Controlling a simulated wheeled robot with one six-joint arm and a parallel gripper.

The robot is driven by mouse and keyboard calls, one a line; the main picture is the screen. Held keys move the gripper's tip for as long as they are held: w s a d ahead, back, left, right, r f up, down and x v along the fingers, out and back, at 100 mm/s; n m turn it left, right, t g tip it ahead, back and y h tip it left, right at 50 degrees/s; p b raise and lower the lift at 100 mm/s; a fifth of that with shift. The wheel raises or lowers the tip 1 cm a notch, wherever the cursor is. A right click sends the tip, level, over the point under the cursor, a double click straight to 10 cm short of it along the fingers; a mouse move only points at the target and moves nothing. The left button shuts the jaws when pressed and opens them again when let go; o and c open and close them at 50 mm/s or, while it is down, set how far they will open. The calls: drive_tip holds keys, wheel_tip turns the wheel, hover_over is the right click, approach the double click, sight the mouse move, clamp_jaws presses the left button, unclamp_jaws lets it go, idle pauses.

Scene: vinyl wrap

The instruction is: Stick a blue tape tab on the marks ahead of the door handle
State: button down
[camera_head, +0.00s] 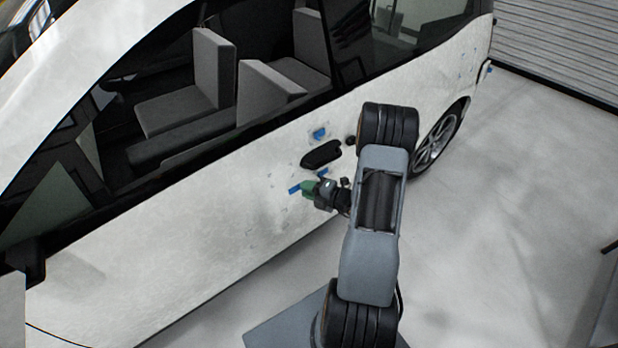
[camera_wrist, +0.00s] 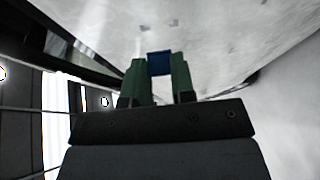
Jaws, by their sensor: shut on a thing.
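My gripper (camera_head: 306,188) has green fingers and is shut on a blue tape tab (camera_head: 294,189), just below and left of the black door handle (camera_head: 321,154). In the wrist view the tab (camera_wrist: 159,62) sits between the tips of my gripper (camera_wrist: 158,72), facing the white door panel. Small grey marks (camera_wrist: 173,22) show on the panel beyond the tab. The tab is close to the panel; I cannot tell whether it touches. One blue tab (camera_head: 320,134) is on the panel above the handle, another (camera_head: 322,171) just below it.
The white car door (camera_head: 215,215) slopes across the view, with dark window glass above. A rear wheel (camera_head: 440,138) stands behind my arm. A ribbed shutter (camera_head: 570,45) is at the back right.

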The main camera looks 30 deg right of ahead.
sight(285, 173)
drive_tip(key=shift+w+a+f+b, duration=0.15)
drive_tip(key=shift+w+b, duration=0.3)
drive_tip(key=shift+w, duration=0.75)
drive_tip(key=shift+w+f+b, duration=0.15)
drive_tip(key=shift+w+b, duration=0.35)
drive_tip(key=shift+w, duration=0.65)
drive_tip(key=shift+w+a+f+b, duration=0.15)
drive_tip(key=shift+w+b, duration=0.3)
drive_tip(key=shift+w, duration=0.75)
drive_tip(key=shift+w, duration=0.75)
drive_tip(key=c, duration=0.9)
unclamp_jaws()
drive_tip(key=shift+f, duration=0.1)
drive_tip(key=b+v, duration=0.1)
drive_tip(key=v, duration=1.2)
drive_tip(key=shift+s+d, duration=0.15)
drive_tip(key=shift+s, duration=0.2)
